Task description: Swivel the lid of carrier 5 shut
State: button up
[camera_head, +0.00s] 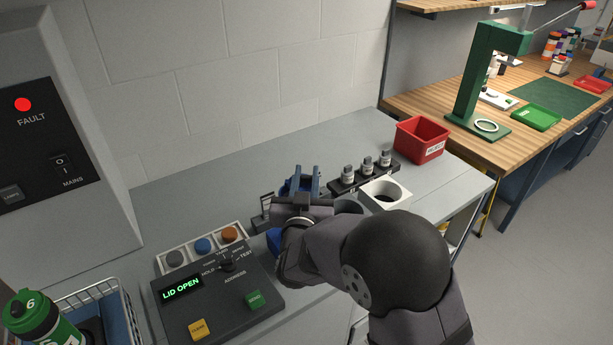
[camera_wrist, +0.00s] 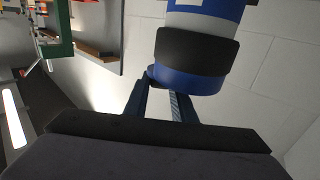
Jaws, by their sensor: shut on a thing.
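My gripper (camera_head: 302,182) is above the bench, just right of the control box, its two blue fingers pointing away from the head camera. In the wrist view, the fingers (camera_wrist: 160,105) reach to the blue end of a cylindrical carrier (camera_wrist: 190,78) and are shut on that end. The carrier has a black band, and above it in the picture a blue body with a white patch. No number shows on it, and I cannot tell how its lid is turned. In the head view, my arm hides most of that area.
The control box reads "LID OPEN" (camera_head: 181,288). A rack (camera_head: 345,186) holds small bottles; a white holder (camera_head: 400,190) and red bin (camera_head: 422,140) stand right. The bench behind is clear.

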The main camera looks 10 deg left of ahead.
aim_at(309, 179)
jog(key=m+h, duration=0.2)
jog(key=h, duration=0.1)
jog(key=s+m+h, duration=0.1)
jog(key=h, duration=0.1)
jog(key=s+m+g+h, duration=0.1)
jog(key=m+h, duration=0.1)
jog(key=h, duration=0.1)
jog(key=shift+s+a+m+h+p, duration=0.2)
jog(key=shift+a+m+h+p, duration=0.05)
jog(key=shift+m+h+p, duration=0.05)
jog(key=m+g+h, duration=0.1)
jog(key=m+h, duration=0.1)
jog(key=h, duration=0.1)
jog(key=shift+s+a+g, duration=0.2)
jog(key=shift+s+g, duration=0.2)
jog(key=shift+s+a+m+g+h+b, duration=0.1)
jog(key=shift+s+m+g+h+b, duration=0.15)
jog(key=shift+m+g+h, duration=0.4)
jog(key=shift+s+a+m+g+h+b, duration=0.1)
jog(key=shift+m+g+h+b, duration=0.2)
jog(key=shift+m+h, duration=0.5)
jog(key=shift+g+h, duration=0.25)
jog(key=shift+h, duration=0.1)
jog(key=o, duration=1.1)
jog(key=shift+s, duration=0.1)
jog(key=shift+c, duration=0.2)
jog(key=shift+a, duration=0.1)
